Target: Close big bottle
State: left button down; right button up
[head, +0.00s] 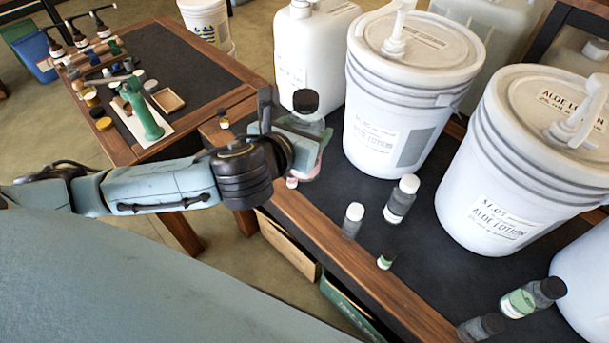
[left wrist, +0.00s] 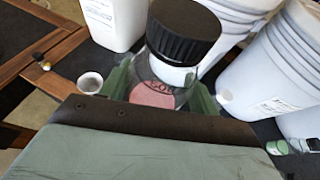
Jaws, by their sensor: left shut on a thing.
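My left gripper (head: 298,135) is shut on a clear bottle (head: 318,130) with a pink patch near its base. A ribbed black cap (head: 306,101) sits on top of the bottle, which looks roughly upright. In the left wrist view the black cap (left wrist: 184,30) and clear bottle (left wrist: 150,72) stand between my green fingers (left wrist: 160,88). Whether the cap is fully tightened cannot be told. A small white cap or cup (left wrist: 89,82) is beside the bottle in the left wrist view. My right gripper is not in view.
White pump buckets (head: 410,75) (head: 535,150) and a white jug (head: 310,50) stand behind the bottle. Another table (head: 170,60) holds several small items.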

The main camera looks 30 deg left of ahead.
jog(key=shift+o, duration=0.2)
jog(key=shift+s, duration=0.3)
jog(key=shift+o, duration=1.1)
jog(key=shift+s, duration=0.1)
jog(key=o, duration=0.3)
pick_arm(q)
jog(key=w+d+f+m+h, duration=0.1)
jog(key=w+d+f, duration=0.3)
jog(key=w+f, duration=0.3)
jog(key=x, duration=0.4)
jog(key=shift+w+r, duration=0.15)
jog(key=shift+r, duration=0.3)
jog(key=shift+f, duration=0.1)
